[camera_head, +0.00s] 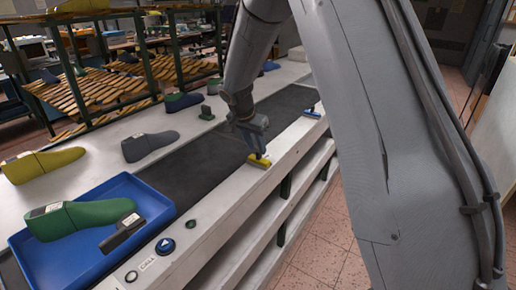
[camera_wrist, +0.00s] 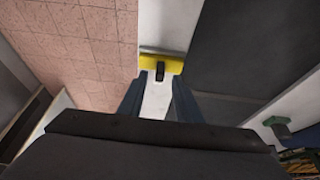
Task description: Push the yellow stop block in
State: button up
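The yellow stop block (camera_head: 259,161) sits on the pale near edge of the bench, beside the dark belt. In the wrist view the yellow stop block (camera_wrist: 150,61) lies crosswise just ahead of my fingertips, with a short black piece at its middle. My gripper (camera_head: 257,151) points down at the block in the head view. In the wrist view my gripper (camera_wrist: 159,82) has its two fingers apart with a gap between them. I cannot tell whether the fingertips touch the block.
A blue tray (camera_head: 156,203) holds a green shoe last (camera_head: 80,219) and a dark block at the belt's near end. A blue button (camera_head: 165,246) is on the bench edge. A grey last (camera_head: 150,145) and a yellow last (camera_head: 42,164) stand left of the belt. A blue-handled piece (camera_head: 312,112) is farther along the edge.

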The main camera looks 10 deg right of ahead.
aim_at(259, 157)
jog(key=shift+p+x, duration=0.35)
jog(key=shift+x, duration=1.05)
grip_shut()
